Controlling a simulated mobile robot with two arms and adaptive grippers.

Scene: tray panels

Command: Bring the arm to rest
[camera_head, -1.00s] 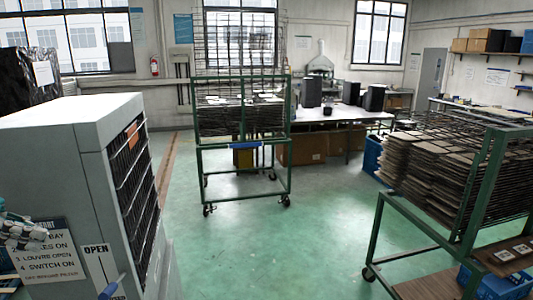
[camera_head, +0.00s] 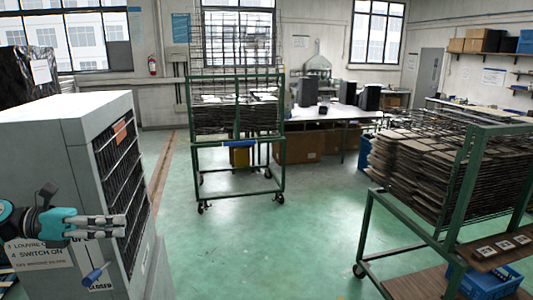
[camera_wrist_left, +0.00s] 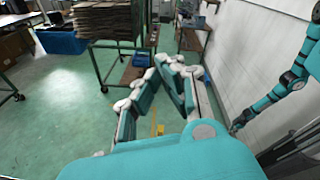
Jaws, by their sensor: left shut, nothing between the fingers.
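My left gripper (camera_head: 122,226) reaches in from the left of the head view, in front of the grey cabinet (camera_head: 45,150). It is teal with pale fingers, which are shut and empty. In the left wrist view its fingers (camera_wrist_left: 165,66) show above the teal wrist body. A teal arm (camera_wrist_left: 292,80), which looks like my right one, hangs at the right of that view. Its end (camera_wrist_left: 238,124) is too small to read. A blue-handled lever (camera_head: 93,275) on the cabinet side lies below my left gripper, near a "CLOSED" label.
A green wheeled rack (camera_head: 240,143) stands mid-floor. Another green rack (camera_head: 455,190) with stacked dark panels stands at the right, with a blue crate (camera_head: 485,283) low down. The green floor between them is clear. A pale wall (camera_wrist_left: 255,55) shows in the wrist view.

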